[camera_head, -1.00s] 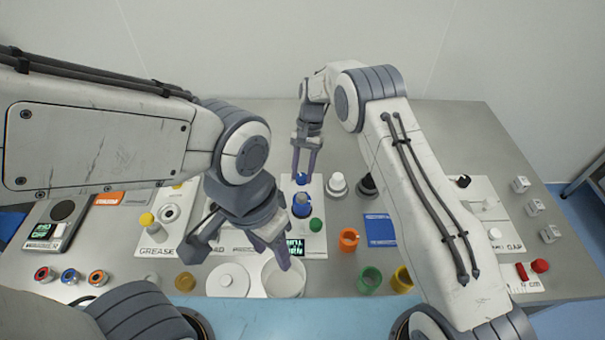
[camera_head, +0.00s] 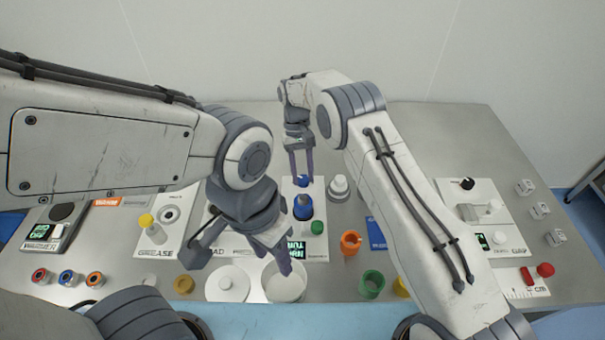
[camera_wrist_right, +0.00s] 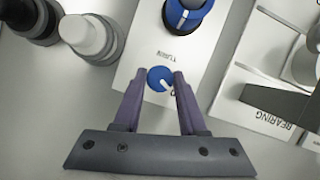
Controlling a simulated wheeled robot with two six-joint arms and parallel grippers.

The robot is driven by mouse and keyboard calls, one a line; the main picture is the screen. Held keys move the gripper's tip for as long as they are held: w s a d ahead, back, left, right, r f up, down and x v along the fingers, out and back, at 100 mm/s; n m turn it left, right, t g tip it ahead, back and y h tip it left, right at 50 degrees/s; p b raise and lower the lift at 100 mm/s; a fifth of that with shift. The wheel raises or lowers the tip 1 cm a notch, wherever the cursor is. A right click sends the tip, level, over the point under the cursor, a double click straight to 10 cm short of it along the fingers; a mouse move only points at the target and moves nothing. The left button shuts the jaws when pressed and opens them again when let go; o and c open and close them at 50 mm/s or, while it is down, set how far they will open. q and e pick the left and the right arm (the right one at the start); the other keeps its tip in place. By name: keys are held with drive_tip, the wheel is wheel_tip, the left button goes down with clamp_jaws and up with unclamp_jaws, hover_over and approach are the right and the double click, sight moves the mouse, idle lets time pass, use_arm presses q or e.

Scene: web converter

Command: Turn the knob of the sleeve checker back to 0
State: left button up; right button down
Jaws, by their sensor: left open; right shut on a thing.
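The sleeve checker (camera_head: 317,190) is a narrow white panel at the middle of the table, with a green button and a small lit display (camera_head: 295,249) whose text is only partly readable. Its small blue knob (camera_wrist_right: 160,78) has a white pointer mark, seen in the right wrist view pointing toward the lower right. My right gripper (camera_head: 303,181) is shut on this knob, with a purple finger at each side. A larger blue part (camera_head: 302,208) with a dark top stands on the panel nearer the front. My left gripper (camera_head: 239,258) is open and empty above the front of the table.
A white cup (camera_head: 285,284) and a round white lid (camera_head: 227,284) lie below my left gripper. A white-topped post (camera_head: 339,187) stands close right of the checker. Orange (camera_head: 350,243) and green (camera_head: 371,284) rings stand at the front.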

idle(0.4)
drive_tip(key=shift+c, duration=2.3)
unclamp_jaws()
